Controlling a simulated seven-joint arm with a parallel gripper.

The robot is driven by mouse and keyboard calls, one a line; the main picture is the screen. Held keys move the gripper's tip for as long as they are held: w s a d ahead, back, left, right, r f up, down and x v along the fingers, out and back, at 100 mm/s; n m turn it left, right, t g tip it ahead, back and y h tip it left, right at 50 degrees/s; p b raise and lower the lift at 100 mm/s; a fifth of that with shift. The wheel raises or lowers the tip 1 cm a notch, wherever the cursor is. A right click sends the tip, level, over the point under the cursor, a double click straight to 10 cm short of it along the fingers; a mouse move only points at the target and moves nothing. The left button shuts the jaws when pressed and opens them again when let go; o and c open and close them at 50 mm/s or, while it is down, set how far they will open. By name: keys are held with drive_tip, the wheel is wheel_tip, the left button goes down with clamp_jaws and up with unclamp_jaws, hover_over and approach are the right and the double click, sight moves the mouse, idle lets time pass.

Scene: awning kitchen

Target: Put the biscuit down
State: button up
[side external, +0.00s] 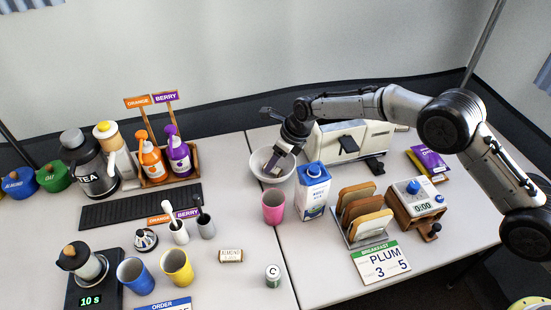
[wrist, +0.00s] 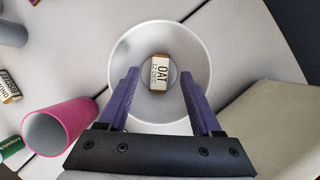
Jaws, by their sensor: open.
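The biscuit (wrist: 158,73), a small tan block with a white label reading OAT, lies at the bottom of a white bowl (wrist: 122,58) in the wrist view. The bowl also shows in the side view (side external: 287,172), behind the pink cup. My gripper (wrist: 160,78) is open over the bowl, its purple fingers spread to the left and right of the biscuit with clear gaps. In the side view my gripper (side external: 274,160) points down into the bowl. The biscuit is not clearly made out there.
A pink cup (side external: 273,206) and a blue-and-white carton (side external: 313,191) stand in front of the bowl. A toaster (side external: 330,143) is to its right, with a rack of bread slices (side external: 364,211) nearer the front. A bar labelled ALMOND (side external: 231,255) lies on the table.

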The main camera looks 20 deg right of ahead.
sight(276, 170)
idle(0.3)
wheel_tip(276, 170, up, 7)
idle(0.5)
